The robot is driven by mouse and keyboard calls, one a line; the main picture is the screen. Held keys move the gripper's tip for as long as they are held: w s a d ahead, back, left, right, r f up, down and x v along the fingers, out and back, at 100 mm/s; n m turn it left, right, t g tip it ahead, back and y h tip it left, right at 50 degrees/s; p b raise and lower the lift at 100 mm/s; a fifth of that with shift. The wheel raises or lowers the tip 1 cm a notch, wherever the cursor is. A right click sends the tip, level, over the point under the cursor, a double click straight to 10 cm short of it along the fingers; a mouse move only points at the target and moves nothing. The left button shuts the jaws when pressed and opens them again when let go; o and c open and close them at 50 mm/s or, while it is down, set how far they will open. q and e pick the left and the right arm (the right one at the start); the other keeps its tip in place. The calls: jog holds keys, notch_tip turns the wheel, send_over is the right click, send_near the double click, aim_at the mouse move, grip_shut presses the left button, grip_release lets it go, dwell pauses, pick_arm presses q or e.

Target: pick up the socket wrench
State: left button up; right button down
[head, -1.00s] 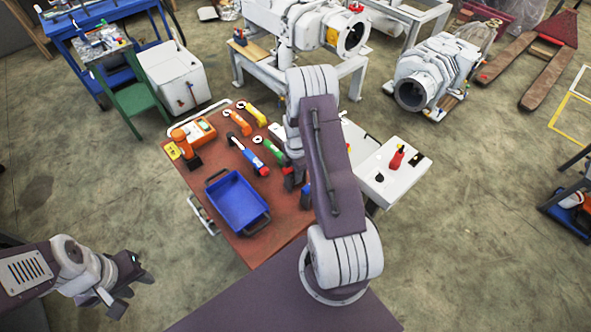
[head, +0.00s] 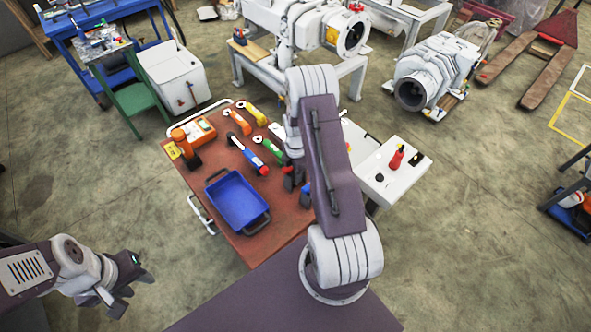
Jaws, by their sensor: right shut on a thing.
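My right gripper (head: 297,188) is over the right part of the brown tabletop, shut on a tool that is mostly hidden by the gripper and my arm. A small blue part (head: 305,188) shows beside its fingers; I take it for the socket wrench, but its shape cannot be made out. My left gripper (head: 130,284) is open and empty, off the table at the lower left.
The brown table (head: 188,183) also holds a blue bin (head: 236,198), an orange drill (head: 186,148), a blue-and-red tool (head: 249,155), a green-handled tool (head: 270,147), an orange-handled tool (head: 239,123) and a yellow-handled tool (head: 257,115). A white surface (head: 375,180) adjoins at right.

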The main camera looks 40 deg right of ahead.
jog(key=shift+r, duration=0.15)
jog(key=shift+w+r, duration=0.1)
jog(key=shift+r, duration=0.25)
notch_tip(320, 180, up, 17)
jog(key=b, duration=0.2)
